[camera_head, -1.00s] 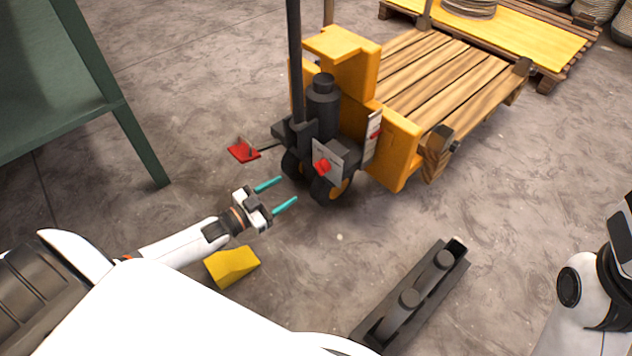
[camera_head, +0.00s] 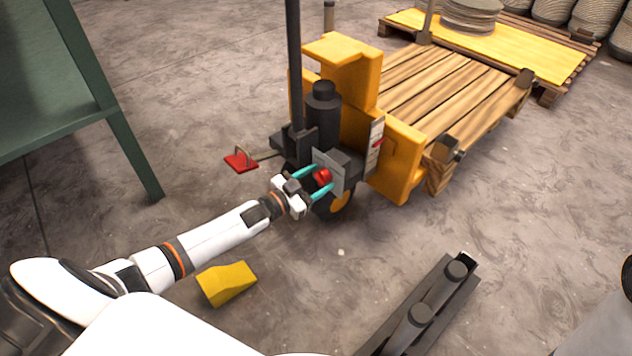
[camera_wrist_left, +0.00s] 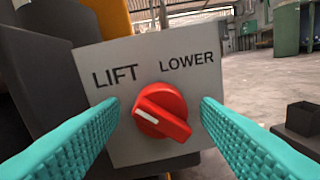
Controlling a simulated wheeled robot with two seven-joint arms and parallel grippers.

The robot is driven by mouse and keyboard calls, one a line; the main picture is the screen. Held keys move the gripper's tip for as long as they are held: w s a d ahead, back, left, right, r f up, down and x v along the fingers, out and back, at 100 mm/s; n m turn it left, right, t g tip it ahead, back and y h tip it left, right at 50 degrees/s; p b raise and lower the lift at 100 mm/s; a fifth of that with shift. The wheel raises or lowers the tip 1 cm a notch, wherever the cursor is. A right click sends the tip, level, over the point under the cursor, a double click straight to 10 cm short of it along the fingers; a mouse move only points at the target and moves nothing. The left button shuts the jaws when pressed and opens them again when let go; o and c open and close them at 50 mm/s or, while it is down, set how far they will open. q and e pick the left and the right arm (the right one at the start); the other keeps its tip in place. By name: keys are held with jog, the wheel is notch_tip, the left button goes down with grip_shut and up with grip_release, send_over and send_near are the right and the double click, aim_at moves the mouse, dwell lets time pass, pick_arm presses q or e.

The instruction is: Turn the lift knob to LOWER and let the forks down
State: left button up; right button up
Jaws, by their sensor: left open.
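The red lift knob (camera_head: 322,176) sits on a grey plate (camera_head: 335,168) on the yellow pallet truck (camera_head: 396,151). In the left wrist view the knob (camera_wrist_left: 161,112) lies below the words LIFT and LOWER on the plate (camera_wrist_left: 140,70). Its white mark is at the knob's left, toward the LIFT side. My left gripper (camera_head: 316,182) is open, its teal fingers on either side of the knob; in the wrist view the fingers (camera_wrist_left: 160,130) show apart from it. The forks are hidden under the wooden pallet (camera_head: 445,85). My right gripper is out of view.
A red pedal (camera_head: 241,161) sticks out left of the truck. A yellow wedge (camera_head: 227,283) and a dark roller frame (camera_head: 422,312) are on the floor. A green table (camera_head: 132,150) stands at the left. Bare floor lies between them.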

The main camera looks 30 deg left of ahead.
pick_arm(q)
jog(key=c, duration=1)
